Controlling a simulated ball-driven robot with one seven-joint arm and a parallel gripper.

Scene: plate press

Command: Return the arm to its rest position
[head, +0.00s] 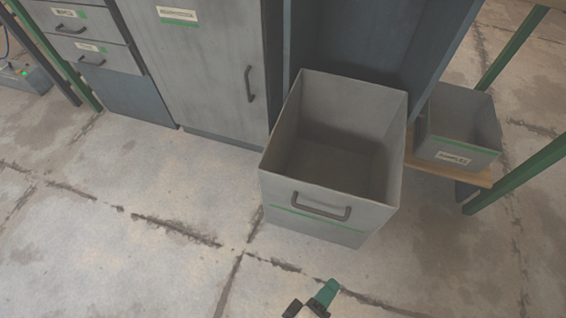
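My gripper (311,304) shows at the bottom edge of the head view, right of centre. A teal part and small dark parts of it are visible, and the rest is cut off by the frame. I cannot tell whether it is open or shut. No held object shows. It is in front of the large grey open drawer (318,224), apart from it in the picture, with concrete floor (165,260) around it.
The drawer is pulled out, looks empty inside, and has a dark handle (321,206). A closed cabinet door (205,70) and small drawers (88,40) stand left. A grey bin (460,125) sits on a wooden shelf (478,176) at right. The floor in front is clear.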

